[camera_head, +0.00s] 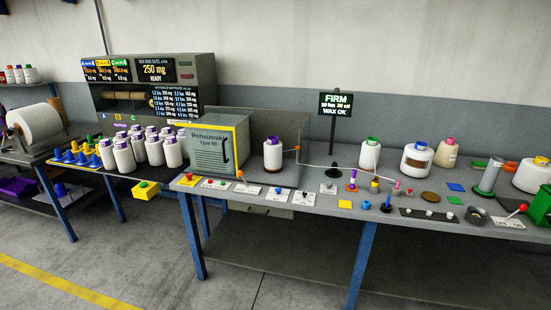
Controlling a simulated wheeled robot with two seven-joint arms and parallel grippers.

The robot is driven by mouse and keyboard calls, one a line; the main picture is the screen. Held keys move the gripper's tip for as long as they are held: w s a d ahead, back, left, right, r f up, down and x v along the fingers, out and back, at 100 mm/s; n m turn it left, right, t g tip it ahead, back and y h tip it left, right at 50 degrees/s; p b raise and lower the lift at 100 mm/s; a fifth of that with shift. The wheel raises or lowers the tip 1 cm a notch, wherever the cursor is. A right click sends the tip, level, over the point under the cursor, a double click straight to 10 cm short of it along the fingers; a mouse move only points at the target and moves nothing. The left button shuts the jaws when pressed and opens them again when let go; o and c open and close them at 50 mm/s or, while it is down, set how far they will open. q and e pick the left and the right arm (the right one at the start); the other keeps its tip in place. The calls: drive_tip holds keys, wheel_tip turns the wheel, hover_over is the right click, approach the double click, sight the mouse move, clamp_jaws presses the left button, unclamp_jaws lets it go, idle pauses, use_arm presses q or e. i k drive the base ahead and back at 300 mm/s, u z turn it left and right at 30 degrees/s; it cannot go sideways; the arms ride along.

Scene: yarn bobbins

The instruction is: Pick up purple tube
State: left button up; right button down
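Neither of my grippers is in view. Purple shows in several places. A white bobbin with a purple top (272,156) stands upright at the middle of the table, beside the Rensuwake box. A cluster of white bobbins with purple tops (153,149) stands on the left table. A small purple and orange piece (352,181) stands upright near the front of the right table. I cannot tell which of these is the purple tube. The bobbins' inner tubes are mostly hidden by the white yarn.
The Rensuwake box (216,147) stands at the table's left end. A sign reading FIRM (335,104) rises behind. Coloured cones (74,153) stand at the left. Small parts crowd the right table (280,188). Open floor (120,245) lies in front at left.

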sight(273, 147)
drive_tip(key=z, duration=0.7)
drive_tip(key=i, duration=1.5)
drive_tip(key=u, duration=0.2)
